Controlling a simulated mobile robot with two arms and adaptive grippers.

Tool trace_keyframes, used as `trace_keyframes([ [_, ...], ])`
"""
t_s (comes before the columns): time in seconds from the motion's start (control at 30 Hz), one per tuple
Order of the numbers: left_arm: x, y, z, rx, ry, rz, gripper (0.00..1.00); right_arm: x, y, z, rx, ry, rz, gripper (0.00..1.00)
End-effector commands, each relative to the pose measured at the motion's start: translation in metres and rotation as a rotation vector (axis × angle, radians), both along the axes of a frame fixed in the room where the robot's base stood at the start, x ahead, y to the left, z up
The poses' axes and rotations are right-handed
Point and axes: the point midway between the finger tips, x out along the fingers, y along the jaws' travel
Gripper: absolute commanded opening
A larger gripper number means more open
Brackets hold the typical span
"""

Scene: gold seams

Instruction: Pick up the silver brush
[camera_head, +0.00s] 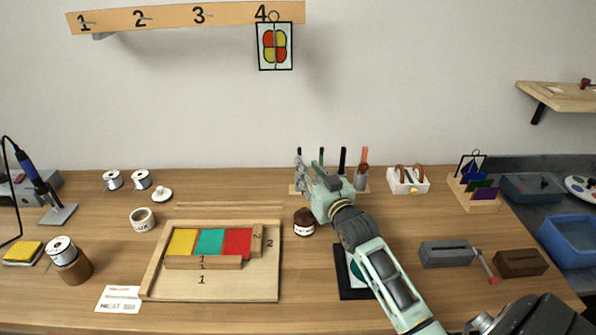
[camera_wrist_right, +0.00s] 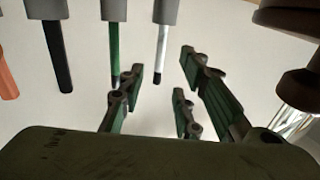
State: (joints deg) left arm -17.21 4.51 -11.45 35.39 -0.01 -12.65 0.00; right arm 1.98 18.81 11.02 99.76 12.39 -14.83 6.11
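The silver brush (camera_wrist_right: 162,45) hangs among a row of tools in the right wrist view, with a pale shaft and a dark tip. In the head view only its dark end (camera_head: 298,151) shows clearly, at the left of the tool rack; my gripper hides much of the rest. My right gripper (camera_wrist_right: 165,90) is open, with the silver brush showing between its fingers and no clear contact. It also shows at the rack in the head view (camera_head: 304,172). A green tool (camera_wrist_right: 114,50) shows close to one finger. My left gripper is not in view.
A black tool (camera_wrist_right: 56,55) and an orange tool (camera_head: 364,156) share the rack. A brown jar (camera_head: 304,222) stands in front of it. A wooden tray (camera_head: 222,287) with coloured panes lies left. A white holder (camera_head: 408,183) stands right. Bare table lies between the holder and grey block (camera_head: 446,253).

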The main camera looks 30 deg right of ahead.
Motion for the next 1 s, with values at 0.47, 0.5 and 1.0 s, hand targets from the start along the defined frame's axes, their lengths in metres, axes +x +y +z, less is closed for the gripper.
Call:
trace_keyframes([
  [0.47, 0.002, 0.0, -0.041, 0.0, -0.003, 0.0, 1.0, 0.056, -0.011, 0.004, 0.0, -0.002, 0.0, 0.31],
  [0.5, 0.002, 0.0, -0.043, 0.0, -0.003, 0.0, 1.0, 0.06, -0.011, 0.005, -0.001, -0.002, 0.0, 0.31],
  [1.0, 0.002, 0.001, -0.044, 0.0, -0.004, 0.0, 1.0, 0.068, -0.012, 0.008, -0.001, 0.0, 0.0, 0.19],
])
